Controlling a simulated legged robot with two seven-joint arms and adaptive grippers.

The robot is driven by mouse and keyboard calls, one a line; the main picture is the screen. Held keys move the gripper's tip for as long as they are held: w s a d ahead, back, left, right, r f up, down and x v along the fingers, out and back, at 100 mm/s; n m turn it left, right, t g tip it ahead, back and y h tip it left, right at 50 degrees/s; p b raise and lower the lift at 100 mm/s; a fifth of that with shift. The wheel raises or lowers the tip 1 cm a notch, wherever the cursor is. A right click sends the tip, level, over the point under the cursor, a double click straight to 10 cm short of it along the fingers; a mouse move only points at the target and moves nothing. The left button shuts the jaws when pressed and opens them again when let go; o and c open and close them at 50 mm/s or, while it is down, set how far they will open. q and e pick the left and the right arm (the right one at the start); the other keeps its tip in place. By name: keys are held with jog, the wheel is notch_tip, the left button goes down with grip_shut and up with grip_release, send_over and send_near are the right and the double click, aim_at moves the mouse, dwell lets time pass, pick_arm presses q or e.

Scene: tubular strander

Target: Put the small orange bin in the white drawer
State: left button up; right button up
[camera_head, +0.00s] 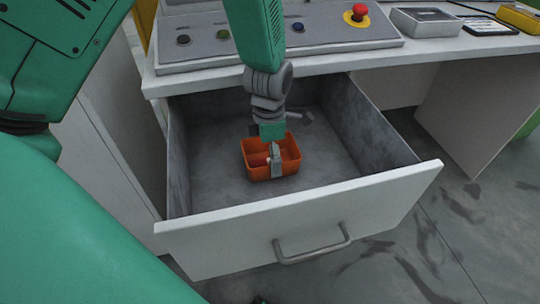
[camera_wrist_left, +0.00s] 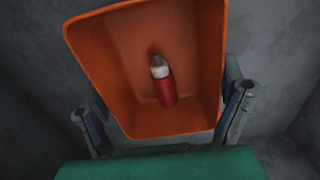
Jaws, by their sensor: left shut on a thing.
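The small orange bin (camera_head: 289,156) is inside the open white drawer (camera_head: 300,214), near the middle of its grey interior. My left gripper (camera_head: 277,160) reaches down into the drawer and is shut on the bin. In the left wrist view the bin (camera_wrist_left: 195,60) lies between the two fingers of my left gripper (camera_wrist_left: 165,115). A red and white object (camera_wrist_left: 163,82) lies inside the bin. I cannot tell whether the bin's base touches the drawer floor. My right gripper is not in view.
The drawer is pulled out below a desk (camera_head: 430,45). A control panel (camera_head: 320,38) with a red emergency button (camera_head: 356,13) stands on the desk. A grey box (camera_head: 425,22) is at the right. The drawer has free floor around the bin.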

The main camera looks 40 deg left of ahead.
pick_arm(q)
jog(key=shift+d, duration=0.35)
jog(key=o, duration=0.9)
jog(key=shift+d, duration=0.15)
jog(key=shift+a+r, duration=0.2)
jog(key=shift+r, duration=0.15)
notch_tip(320, 180, up, 7)
jog(key=p, duration=0.3)
jog(key=shift+d, duration=0.15)
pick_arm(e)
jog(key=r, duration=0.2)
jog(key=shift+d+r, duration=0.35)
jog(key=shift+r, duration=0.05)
pick_arm(q)
jog(key=shift+a+f, duration=0.1)
jog(key=shift+a, duration=0.1)
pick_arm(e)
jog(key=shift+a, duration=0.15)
